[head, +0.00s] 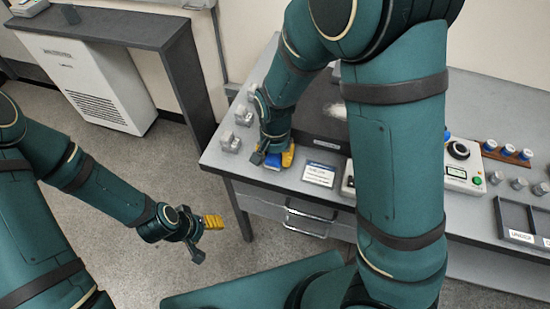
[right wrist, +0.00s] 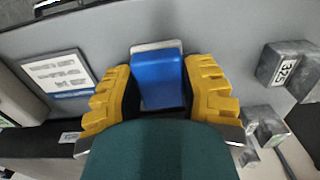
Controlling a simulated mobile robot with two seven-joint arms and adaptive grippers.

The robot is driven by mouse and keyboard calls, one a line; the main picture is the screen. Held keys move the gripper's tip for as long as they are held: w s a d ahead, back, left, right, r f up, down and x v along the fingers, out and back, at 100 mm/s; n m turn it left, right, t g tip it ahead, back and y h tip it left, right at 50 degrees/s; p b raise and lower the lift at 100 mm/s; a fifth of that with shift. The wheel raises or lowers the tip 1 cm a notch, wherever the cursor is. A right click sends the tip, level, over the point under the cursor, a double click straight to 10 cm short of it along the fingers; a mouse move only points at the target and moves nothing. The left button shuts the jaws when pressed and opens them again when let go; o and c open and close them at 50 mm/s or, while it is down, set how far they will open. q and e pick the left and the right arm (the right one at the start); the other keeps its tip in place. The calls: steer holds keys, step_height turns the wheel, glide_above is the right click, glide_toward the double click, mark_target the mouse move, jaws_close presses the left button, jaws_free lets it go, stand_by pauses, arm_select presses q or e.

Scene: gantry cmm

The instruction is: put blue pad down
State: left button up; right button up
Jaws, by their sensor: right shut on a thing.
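The blue pad (right wrist: 157,80) sits between the yellow fingers of my right gripper (right wrist: 160,95) in the right wrist view, with a pale edge along its far end. In the head view the right gripper (head: 280,157) is low over the front left part of the grey bench (head: 222,163), and a bit of the blue pad (head: 272,161) shows there. The gripper is shut on the pad. I cannot tell whether the pad touches the bench top. My left gripper (head: 212,222) is away from the bench, over the floor, with nothing visible in it; its finger gap cannot be made out.
A printed card (head: 319,174) lies just right of the right gripper. Metal blocks (head: 230,141) stand to its left; one block (right wrist: 285,72) reads 325. A dark plate (head: 320,110) lies behind. A control box (head: 463,178) and grey tray (head: 520,218) are farther right.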

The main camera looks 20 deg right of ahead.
steer(key=shift+f, duration=0.35)
steer(key=shift+f, duration=0.2)
steer(key=o, duration=1)
steer(key=shift+o, duration=0.2)
steer(key=shift+r, duration=0.1)
step_height(320, 180, up, 11)
steer(key=p, duration=0.3)
steer(key=shift+p, duration=0.35)
steer(key=shift+r, duration=0.6)
